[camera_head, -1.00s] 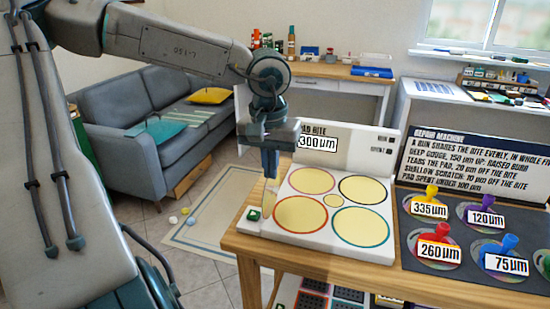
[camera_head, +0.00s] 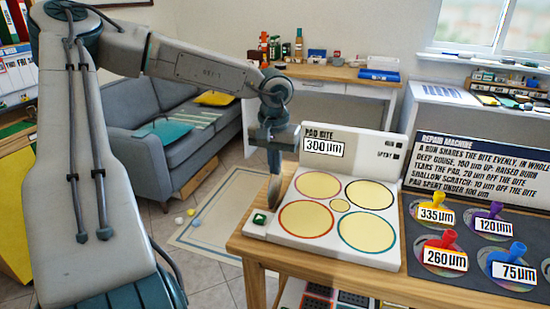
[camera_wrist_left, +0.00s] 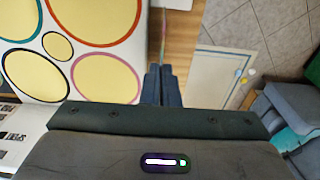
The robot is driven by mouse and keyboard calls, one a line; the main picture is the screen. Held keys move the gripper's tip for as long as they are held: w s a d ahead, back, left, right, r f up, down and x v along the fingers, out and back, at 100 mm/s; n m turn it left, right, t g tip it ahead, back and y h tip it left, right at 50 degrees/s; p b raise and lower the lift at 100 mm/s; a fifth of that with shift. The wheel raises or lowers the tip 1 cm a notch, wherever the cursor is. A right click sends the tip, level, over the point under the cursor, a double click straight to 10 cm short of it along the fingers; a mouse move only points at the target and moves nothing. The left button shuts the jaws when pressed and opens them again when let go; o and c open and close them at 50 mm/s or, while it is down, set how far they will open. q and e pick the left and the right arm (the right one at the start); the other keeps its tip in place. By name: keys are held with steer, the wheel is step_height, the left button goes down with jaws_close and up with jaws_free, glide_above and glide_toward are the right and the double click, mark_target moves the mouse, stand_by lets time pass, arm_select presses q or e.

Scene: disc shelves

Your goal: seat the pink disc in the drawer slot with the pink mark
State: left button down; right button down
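My left gripper (camera_head: 275,147) points down at the left end of the repair machine (camera_head: 290,232). Its fingers are closed on a thin disc (camera_head: 273,191), seen nearly edge-on, beside a green button (camera_head: 260,217). In the left wrist view the shut fingers (camera_wrist_left: 162,84) show with a thin edge of the disc (camera_wrist_left: 163,35) beyond them. I cannot tell the disc's face colour, so I cannot confirm that it is the pink one. No drawer slot with a pink mark is clearly seen. My right gripper is not in view.
Coloured knobs with µm labels stand on a dark mat (camera_head: 420,270) at right. Dark trays with coloured edges (camera_head: 318,291) show below the wooden table (camera_head: 340,275). A sofa (camera_head: 140,125) stands behind.

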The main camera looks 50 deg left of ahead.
arm_select(q)
steer(key=shift+d+f, duration=0.1)
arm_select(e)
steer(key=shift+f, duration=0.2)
arm_select(q)
steer(key=c, duration=1.7)
jaws_free()
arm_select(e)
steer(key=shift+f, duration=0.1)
